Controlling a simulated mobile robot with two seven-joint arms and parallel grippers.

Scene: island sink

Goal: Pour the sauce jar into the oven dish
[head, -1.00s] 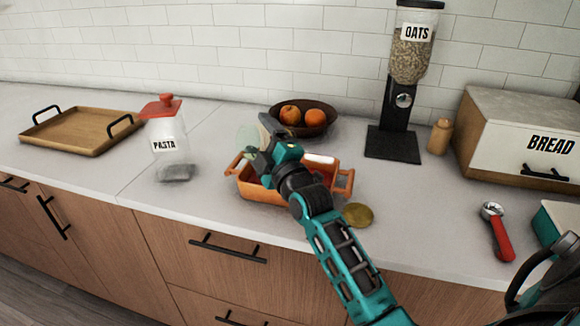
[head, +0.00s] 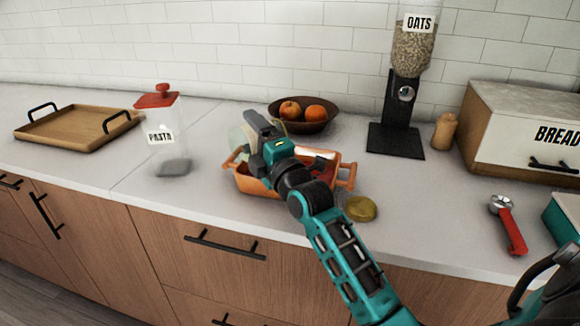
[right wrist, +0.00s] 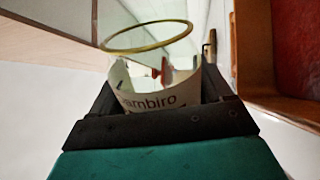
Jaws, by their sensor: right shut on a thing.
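My right gripper (head: 260,126) is above the left part of the orange oven dish (head: 262,187), shut on the clear glass sauce jar (head: 240,141). In the right wrist view the jar (right wrist: 145,100) sits between the dark fingers, with a white label reading "ambiro" and a yellowish rim around its open mouth. The glass looks mostly clear. The jar appears tilted, but its exact angle is partly hidden by the gripper. Dark red sauce (right wrist: 285,45) shows inside the dish. My left gripper is not in view.
A yellow-green lid (head: 361,208) lies right of the dish. A pasta jar (head: 160,140) stands left, a wooden tray (head: 75,130) farther left. Behind are a fruit bowl (head: 304,126) and oats dispenser (head: 397,140). A red-handled tool (head: 510,230) and bread box (head: 520,125) are right.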

